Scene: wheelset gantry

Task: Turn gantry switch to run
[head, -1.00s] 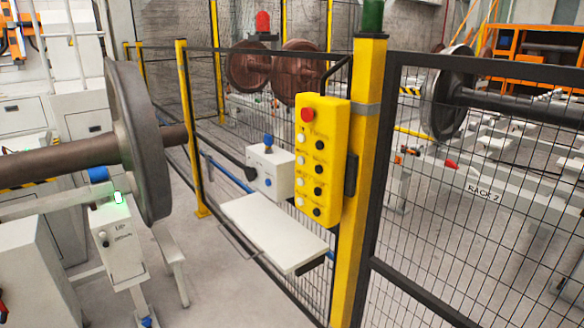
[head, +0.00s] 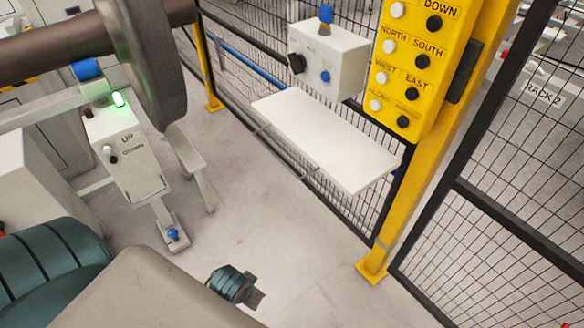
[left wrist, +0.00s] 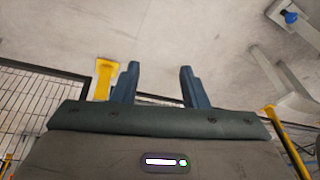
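A light grey control box (head: 335,65) is mounted on the mesh fence in the head view, with a black knob (head: 297,63) at its front left, a blue knob (head: 325,76) at its front and a blue part on top. Its lettering is too small to read. A yellow pendant panel (head: 415,70) with black and white buttons hangs on the post right of it; its top is cut off. My left gripper (left wrist: 159,86) is open and empty in the left wrist view, its two fingers apart above bare floor. My right gripper is not in view.
A white shelf (head: 325,140) juts from the fence below the box. A yellow post (head: 402,200) and mesh gate (head: 500,190) stand right. A large wheel (head: 148,70) and a grey UP/DOWN stand (head: 125,150) are left.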

